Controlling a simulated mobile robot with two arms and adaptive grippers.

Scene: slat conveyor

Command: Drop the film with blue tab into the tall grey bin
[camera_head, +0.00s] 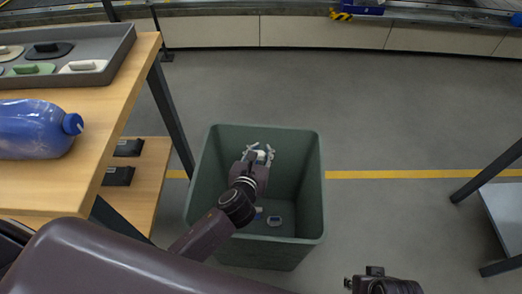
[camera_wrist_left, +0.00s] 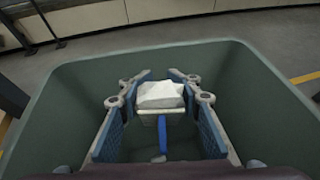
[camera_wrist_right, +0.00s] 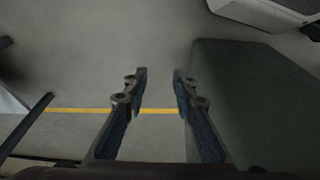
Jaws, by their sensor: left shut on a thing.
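The film with blue tab is a small white packet (camera_wrist_left: 160,96) with a blue strip (camera_wrist_left: 162,136) hanging below it in the left wrist view. My left gripper (camera_head: 259,152) is shut on it and holds it over the tall grey bin (camera_head: 310,190), inside the outline of its rim. The packet shows as a small white patch (camera_head: 261,155) in the head view. The bin looks grey-green and also surrounds the fingers in the left wrist view (camera_wrist_left: 260,95). My right gripper (camera_wrist_right: 160,92) is open and empty, outside the bin, which stands to its right in the right wrist view.
Small items (camera_head: 274,221) lie on the bin floor. A wooden table (camera_head: 110,100) at left carries a grey tray (camera_head: 105,70) with several pieces and a blue bottle (camera_head: 35,130). Another table (camera_head: 505,210) stands at right. The conveyor (camera_head: 300,12) runs along the back.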

